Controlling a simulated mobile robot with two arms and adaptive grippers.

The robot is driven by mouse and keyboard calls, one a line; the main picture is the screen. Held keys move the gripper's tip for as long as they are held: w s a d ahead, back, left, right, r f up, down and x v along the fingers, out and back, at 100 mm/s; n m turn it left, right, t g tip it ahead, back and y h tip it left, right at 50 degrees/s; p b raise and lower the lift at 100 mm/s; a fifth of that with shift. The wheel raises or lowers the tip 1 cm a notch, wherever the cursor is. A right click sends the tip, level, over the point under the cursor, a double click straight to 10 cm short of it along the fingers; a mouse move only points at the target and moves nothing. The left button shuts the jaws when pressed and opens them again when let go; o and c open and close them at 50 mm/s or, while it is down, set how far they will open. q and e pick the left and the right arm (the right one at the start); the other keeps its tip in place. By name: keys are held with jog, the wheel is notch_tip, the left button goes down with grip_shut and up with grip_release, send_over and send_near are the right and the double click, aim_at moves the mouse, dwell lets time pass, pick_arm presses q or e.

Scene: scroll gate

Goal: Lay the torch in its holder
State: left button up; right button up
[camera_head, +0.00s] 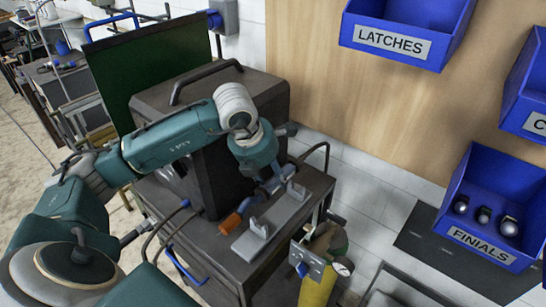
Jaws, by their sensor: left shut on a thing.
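The torch has an orange end (231,223) and a blue-grey body. My left gripper (272,182) is shut on the torch, toward its upper right end; the fingers are small and partly hidden by the wrist. The torch slants from upper right to lower left. The holder (268,222) is a grey bar with two upright cradles on top of the dark cart. The torch is beside the holder, on its left in the picture, and not in the cradles; its exact height above the cart top is unclear. My right gripper is not in view.
The dark cart (222,262) carries a large dark box (190,100) behind my left arm. A yellow cylinder (317,287) with a gauge stands at its right. Blue bins labelled LATCHES (393,42) and FINIALS (480,238) are on the right. A green panel (150,55) stands behind.

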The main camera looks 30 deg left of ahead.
pick_arm(q)
jog(key=shift+w+a, duration=0.15)
jog(key=shift+w, duration=0.15)
jog(key=shift+s+d+f+b, duration=0.25)
jog(key=shift+s+f+b, duration=0.1)
jog(key=shift+f+b, duration=0.15)
jog(key=shift+s+d+f+b, duration=0.25)
jog(key=shift+s+f+b, duration=0.1)
jog(key=shift+f, duration=0.25)
jog(key=shift+w+a+f+b, duration=0.1)
jog(key=shift+w+f+b, duration=0.1)
jog(key=shift+f, duration=0.35)
jog(key=shift+w+a+f+b, duration=0.1)
jog(key=shift+f+b, duration=0.1)
jog(key=shift+f, duration=0.35)
jog(key=shift+s+f+b, duration=0.1)
jog(key=shift+f+b, duration=0.55)
jog(key=shift+f, duration=0.05)
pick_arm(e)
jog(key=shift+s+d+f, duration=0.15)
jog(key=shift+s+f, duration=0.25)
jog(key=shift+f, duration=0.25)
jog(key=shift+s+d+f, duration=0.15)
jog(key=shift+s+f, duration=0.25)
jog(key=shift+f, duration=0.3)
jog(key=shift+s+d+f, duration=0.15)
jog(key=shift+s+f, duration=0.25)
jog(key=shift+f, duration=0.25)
